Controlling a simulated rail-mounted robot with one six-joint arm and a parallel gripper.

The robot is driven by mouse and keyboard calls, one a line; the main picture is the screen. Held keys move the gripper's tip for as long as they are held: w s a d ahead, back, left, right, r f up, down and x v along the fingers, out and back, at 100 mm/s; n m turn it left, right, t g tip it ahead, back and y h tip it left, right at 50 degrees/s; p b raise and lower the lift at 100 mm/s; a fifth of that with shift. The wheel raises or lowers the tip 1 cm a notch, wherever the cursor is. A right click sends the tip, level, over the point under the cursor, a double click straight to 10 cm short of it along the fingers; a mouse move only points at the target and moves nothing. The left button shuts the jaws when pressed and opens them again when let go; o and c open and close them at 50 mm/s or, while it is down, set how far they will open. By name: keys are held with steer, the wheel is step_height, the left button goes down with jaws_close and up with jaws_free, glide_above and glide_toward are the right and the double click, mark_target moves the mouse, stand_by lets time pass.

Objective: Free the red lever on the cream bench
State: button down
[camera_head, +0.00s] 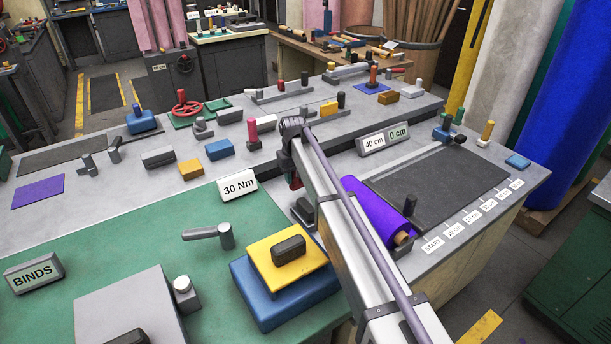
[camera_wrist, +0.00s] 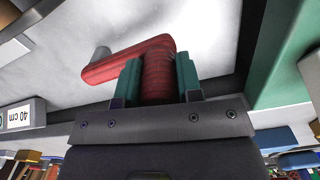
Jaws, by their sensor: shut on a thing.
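The red lever (camera_wrist: 112,67) shows in the wrist view as a bent red bar, with a grey rounded end at its left. Its near section lies between the two teal fingers of my gripper (camera_wrist: 158,62), which is shut on it. A pale, worn surface lies behind the lever. In the head view my arm hides most of the gripper. A small red patch beside the arm there may be the lever, but I cannot tell.
On the bench (camera_head: 527,190) are a purple roll (camera_head: 376,213), a dark mat (camera_head: 440,185) and a "40 cm / 0 cm" sign (camera_head: 384,139). A green mat (camera_head: 120,250) at left carries a "30 Nm" sign (camera_head: 238,187) and stacked yellow (camera_head: 265,267) and blue blocks (camera_head: 262,305).

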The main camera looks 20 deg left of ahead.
steer(key=shift+w+a, duration=0.3)
steer(key=shift+a, duration=0.05)
steer(key=c, duration=0.8)
jaws_free()
steer(key=shift+r, duration=0.1)
step_height(320, 180, up, 11)
steer(key=p, duration=1.1)
steer(key=shift+f, duration=0.2)
